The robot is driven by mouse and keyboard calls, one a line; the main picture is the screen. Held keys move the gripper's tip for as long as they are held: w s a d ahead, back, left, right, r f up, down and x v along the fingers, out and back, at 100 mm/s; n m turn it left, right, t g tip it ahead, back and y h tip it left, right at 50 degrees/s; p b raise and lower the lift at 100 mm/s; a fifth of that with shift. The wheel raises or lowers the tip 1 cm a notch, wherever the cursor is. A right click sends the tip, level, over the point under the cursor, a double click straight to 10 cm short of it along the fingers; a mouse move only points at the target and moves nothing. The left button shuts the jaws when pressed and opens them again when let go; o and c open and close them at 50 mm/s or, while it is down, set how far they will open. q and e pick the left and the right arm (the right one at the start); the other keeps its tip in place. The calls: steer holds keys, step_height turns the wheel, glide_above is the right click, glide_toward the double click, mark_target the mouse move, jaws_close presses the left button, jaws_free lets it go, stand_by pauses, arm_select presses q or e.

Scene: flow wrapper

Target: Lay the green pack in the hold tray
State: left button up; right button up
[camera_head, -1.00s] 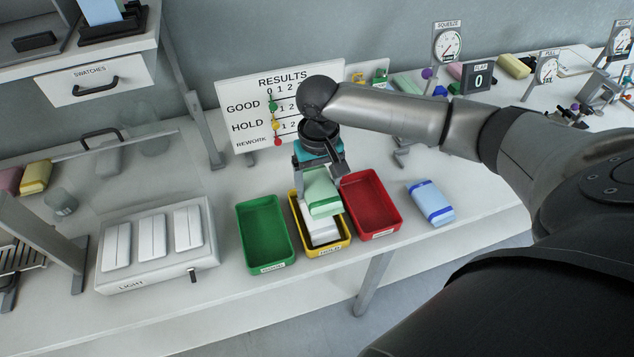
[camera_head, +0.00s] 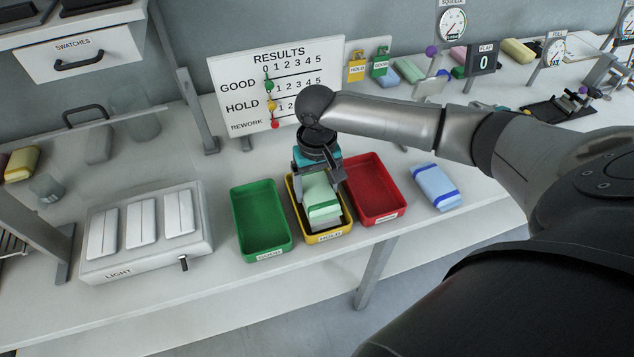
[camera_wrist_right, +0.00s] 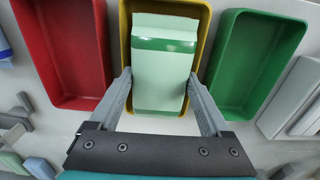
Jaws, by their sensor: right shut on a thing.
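The green pack (camera_head: 323,200) is pale green with a darker green band. My right gripper (camera_head: 315,178) is shut on it, with one finger on each side of the pack in the right wrist view (camera_wrist_right: 160,95). The pack is over the yellow hold tray (camera_head: 328,238), within its outline in both views; I cannot tell whether it touches what lies beneath. A bit of white shows in the tray under the pack. The tray's yellow rim (camera_wrist_right: 203,40) shows around the pack in the wrist view. My left gripper is not in view.
A green tray (camera_head: 262,221) stands left of the hold tray and a red tray (camera_head: 374,189) right of it. A blue pack (camera_head: 437,187) lies further right. A light box (camera_head: 146,231) is at left, and the results board (camera_head: 275,88) stands behind.

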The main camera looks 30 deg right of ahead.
steer(key=o, duration=1.2)
steer(key=shift+c, duration=0.2)
